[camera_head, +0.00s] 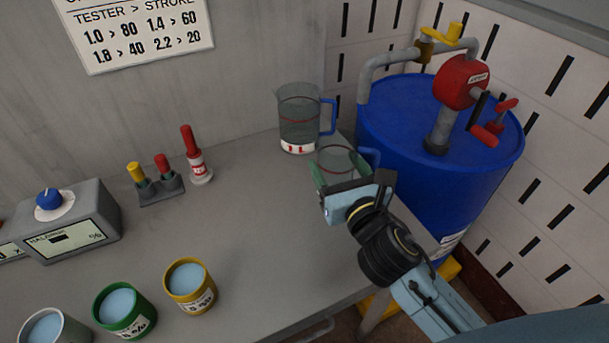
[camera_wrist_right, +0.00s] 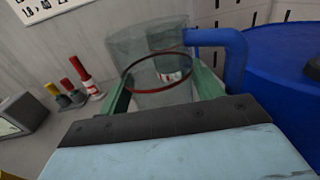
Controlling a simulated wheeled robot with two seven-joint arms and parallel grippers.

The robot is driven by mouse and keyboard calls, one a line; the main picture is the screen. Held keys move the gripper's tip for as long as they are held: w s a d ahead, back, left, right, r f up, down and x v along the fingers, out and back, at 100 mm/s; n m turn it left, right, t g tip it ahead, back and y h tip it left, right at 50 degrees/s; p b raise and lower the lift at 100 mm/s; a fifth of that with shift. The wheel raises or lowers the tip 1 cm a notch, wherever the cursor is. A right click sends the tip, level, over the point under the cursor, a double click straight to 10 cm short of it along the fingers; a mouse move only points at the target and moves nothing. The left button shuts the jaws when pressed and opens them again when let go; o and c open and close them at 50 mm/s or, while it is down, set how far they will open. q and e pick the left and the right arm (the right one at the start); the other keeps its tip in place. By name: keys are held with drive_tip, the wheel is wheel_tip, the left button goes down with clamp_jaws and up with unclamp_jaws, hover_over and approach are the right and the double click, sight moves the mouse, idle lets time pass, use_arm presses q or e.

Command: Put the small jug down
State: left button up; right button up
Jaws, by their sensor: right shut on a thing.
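The small jug (camera_head: 337,158) is clear, with a red ring and a blue handle on its right side. It is near the table's back right edge, in front of the large jug (camera_head: 299,118). My right gripper (camera_head: 338,177) is shut around the small jug, with green fingers on both sides. The small jug also shows between the fingers in the right wrist view (camera_wrist_right: 150,95). Its base is hidden by my gripper, so I cannot tell whether it touches the table. My left gripper is not in view.
The grey table (camera_head: 245,235) is clear in the middle. A blue drum (camera_head: 400,120) with a red pump (camera_head: 461,82) stands close on the right. Cups of liquid (camera_head: 190,287), a dial box (camera_head: 75,225) and red and yellow-topped tools (camera_head: 155,185) stand to the left.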

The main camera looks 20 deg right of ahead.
sight(356, 138)
drive_tip(key=w+d+r+m+h, duration=0.1)
drive_tip(key=w+d+r+h, duration=0.1)
drive_tip(key=w+d, duration=0.35)
drive_tip(key=shift+m+h, duration=0.3)
drive_tip(key=f+b, duration=0.1)
drive_tip(key=f, duration=0.2)
drive_tip(key=d+f+b, duration=0.1)
drive_tip(key=f, duration=0.2)
drive_tip(key=f+b, duration=0.2)
drive_tip(key=f, duration=0.1)
drive_tip(key=shift+s+d+f, duration=0.15)
drive_tip(key=shift+s+f, duration=0.05)
drive_tip(key=shift+f, duration=0.45)
drive_tip(key=shift+r, duration=0.1)
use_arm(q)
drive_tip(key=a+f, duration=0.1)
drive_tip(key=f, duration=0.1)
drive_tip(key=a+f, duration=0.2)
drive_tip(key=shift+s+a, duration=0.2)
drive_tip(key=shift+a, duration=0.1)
use_arm(e)
drive_tip(key=o, duration=1)
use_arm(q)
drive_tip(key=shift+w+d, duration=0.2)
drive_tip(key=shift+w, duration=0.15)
